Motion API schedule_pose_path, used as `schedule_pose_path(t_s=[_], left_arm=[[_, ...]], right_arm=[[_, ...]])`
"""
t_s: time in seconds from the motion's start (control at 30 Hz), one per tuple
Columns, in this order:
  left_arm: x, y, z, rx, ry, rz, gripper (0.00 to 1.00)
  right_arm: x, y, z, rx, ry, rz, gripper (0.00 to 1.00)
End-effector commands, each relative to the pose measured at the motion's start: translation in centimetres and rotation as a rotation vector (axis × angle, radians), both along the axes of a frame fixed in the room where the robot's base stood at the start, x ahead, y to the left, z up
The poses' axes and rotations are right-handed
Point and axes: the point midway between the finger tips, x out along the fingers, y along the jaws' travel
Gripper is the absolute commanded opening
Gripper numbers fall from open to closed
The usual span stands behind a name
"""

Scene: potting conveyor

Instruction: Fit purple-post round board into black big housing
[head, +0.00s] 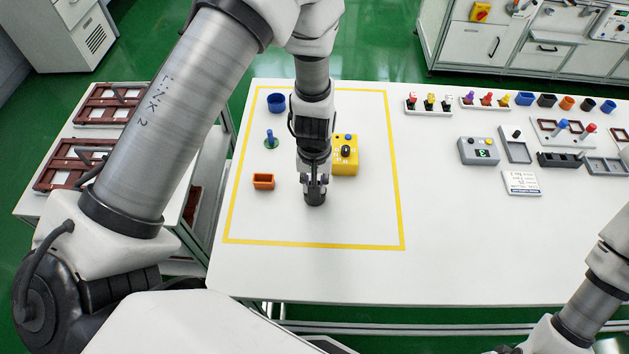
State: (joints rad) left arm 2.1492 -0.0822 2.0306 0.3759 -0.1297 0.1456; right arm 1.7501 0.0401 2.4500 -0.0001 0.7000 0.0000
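My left gripper (315,183) points down over the yellow-outlined area of the table. A dark, short round piece (315,198), looking like a black housing, is directly under its fingertips. The fingers cover its top, so I cannot tell whether they grip it or whether anything is inside. A purple post (469,97) stands in a white rack at the back, beside red and orange posts; its board is too small to make out. Another black cup (547,100) stands in the back row. My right arm enters at lower right; its gripper is out of view.
Inside the yellow outline are a blue cup (276,102), a blue post on a green base (270,138), an orange box (263,181) and a yellow control box (345,160). Grey boxes and trays (514,145) stand at right. The table's front middle (450,250) is clear.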

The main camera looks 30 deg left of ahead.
Motion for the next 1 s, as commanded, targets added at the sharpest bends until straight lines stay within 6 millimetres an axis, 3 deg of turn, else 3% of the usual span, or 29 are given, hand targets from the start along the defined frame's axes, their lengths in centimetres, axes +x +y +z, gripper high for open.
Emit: schedule_pose_path(t_s=[0.67,1.0], left_arm=[[0.0,0.0,0.2,0.000,0.000,0.000,0.44],[0.0,0.0,6.0,0.000,0.000,0.001,0.44]], right_arm=[[0.0,0.0,0.1,0.000,0.000,0.000,0.80],[0.0,0.0,5.5,0.000,0.000,0.000,0.80]])
